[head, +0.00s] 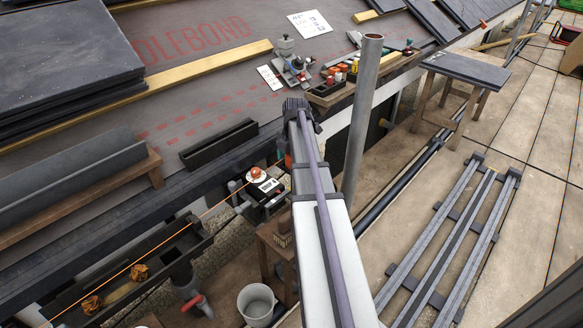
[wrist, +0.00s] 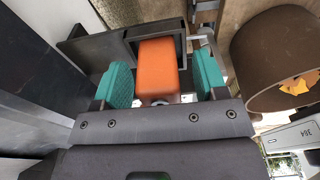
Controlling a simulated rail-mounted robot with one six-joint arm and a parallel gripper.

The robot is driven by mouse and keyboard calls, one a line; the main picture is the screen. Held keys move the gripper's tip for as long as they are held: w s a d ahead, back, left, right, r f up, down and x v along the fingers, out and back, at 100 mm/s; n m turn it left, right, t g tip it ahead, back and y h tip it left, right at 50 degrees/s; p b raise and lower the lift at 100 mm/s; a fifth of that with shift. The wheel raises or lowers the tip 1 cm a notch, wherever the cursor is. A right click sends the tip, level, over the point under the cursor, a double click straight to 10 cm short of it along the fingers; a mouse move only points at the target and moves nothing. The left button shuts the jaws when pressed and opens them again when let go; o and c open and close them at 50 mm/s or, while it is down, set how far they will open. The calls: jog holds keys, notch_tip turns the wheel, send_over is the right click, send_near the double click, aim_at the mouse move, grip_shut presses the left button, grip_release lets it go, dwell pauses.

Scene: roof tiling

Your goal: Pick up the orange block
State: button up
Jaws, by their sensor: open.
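The orange block (wrist: 161,66) shows in the middle of the wrist view, beside or in a dark grey frame-like holder (wrist: 128,34). My gripper (wrist: 163,80) is open, with one teal pad to the left of the block and one to the right. A narrow gap shows between the block and each pad, so the block is not clamped. The block's near lower end is partly hidden by the gripper body. In the head view my arm hides the gripper; a small orange patch shows beside the arm, but I cannot tell if it is the block.
A brown round vessel (wrist: 276,58) stands close on the right in the wrist view. In the head view, a vertical metal pole (head: 361,118) stands just right of my arm. A tool tray (head: 330,92) lies beyond, and a white bucket (head: 257,303) stands below.

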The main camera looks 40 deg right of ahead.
jog(key=shift+r, duration=0.1)
jog(key=c, duration=1)
